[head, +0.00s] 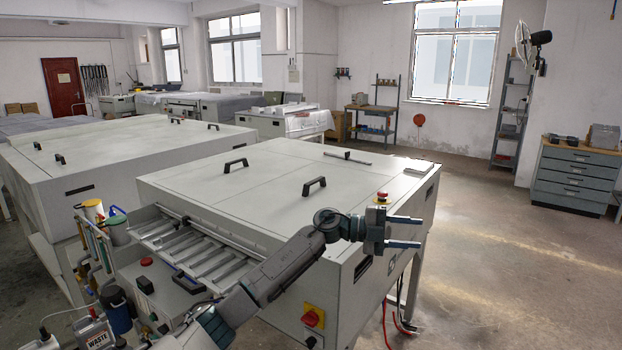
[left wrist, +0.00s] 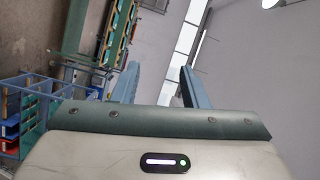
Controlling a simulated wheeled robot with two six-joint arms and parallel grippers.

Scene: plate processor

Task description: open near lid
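The plate processor's white top (head: 270,190) fills the middle of the head view. Its lid panels lie flat and closed, with two black handles on them: one handle (head: 236,165) at the left and one handle (head: 314,186) nearer the middle. My left gripper (head: 421,232) is at the right front edge of the machine, apart from both handles, its fingers pointing right. Its two fingers are spread with nothing between them. The left wrist view also shows the spread, empty fingers (left wrist: 158,88). My right gripper does not show.
A red emergency button (head: 381,197) stands on the machine's right edge near my left gripper. A roller feed tray (head: 200,250) is at the machine's left front. A second white machine (head: 100,150) stands behind left. The floor at the right is clear, up to a drawer cabinet (head: 574,178).

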